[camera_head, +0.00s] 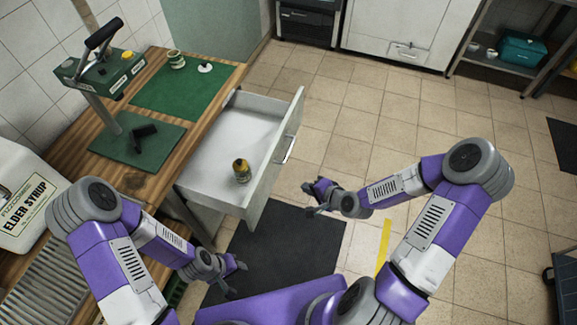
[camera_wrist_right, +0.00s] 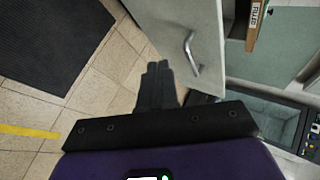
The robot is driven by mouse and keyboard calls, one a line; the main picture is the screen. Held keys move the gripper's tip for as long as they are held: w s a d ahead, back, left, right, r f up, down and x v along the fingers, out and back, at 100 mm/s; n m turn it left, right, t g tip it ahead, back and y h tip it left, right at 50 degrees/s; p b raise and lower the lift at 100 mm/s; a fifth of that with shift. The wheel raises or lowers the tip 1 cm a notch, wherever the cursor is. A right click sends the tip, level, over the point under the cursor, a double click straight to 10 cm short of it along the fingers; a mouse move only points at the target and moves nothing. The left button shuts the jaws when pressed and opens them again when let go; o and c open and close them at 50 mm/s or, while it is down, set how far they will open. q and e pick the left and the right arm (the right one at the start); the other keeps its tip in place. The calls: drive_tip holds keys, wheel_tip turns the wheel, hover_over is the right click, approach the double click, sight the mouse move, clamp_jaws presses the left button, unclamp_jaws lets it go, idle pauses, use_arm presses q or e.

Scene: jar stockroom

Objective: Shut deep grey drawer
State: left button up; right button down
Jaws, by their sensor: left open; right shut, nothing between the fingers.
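The deep grey drawer (camera_head: 228,143) is pulled well out from the wooden bench, and its pale inside shows. A small jar with a yellow and dark body (camera_head: 241,170) stands in it near the front. The drawer's front panel carries a metal bar handle (camera_head: 285,150), which also shows in the right wrist view (camera_wrist_right: 191,54). My right gripper (camera_head: 309,198) is shut and empty, in front of the drawer front and apart from the handle; its fingertips (camera_wrist_right: 158,67) point towards the panel. My left gripper (camera_head: 238,279) is open and empty, low beside the bench, nearer me than the drawer.
The bench (camera_head: 153,188) holds a green mat (camera_head: 180,92), a press-like device (camera_head: 100,70) and an elder syrup container (camera_head: 25,205). A dark floor mat (camera_head: 285,250) lies below the drawer.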

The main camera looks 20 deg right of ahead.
drive_tip(key=w+a+f+b, duration=0.1)
drive_tip(key=w+f+b, duration=0.1)
drive_tip(key=w, duration=0.4)
drive_tip(key=w+a+f+m+b, duration=0.1)
drive_tip(key=w+a+f+b, duration=0.1)
drive_tip(key=w, duration=0.4)
drive_tip(key=shift+a+f+t, duration=0.25)
drive_tip(key=shift+t, duration=0.15)
drive_tip(key=shift+w, duration=0.15)
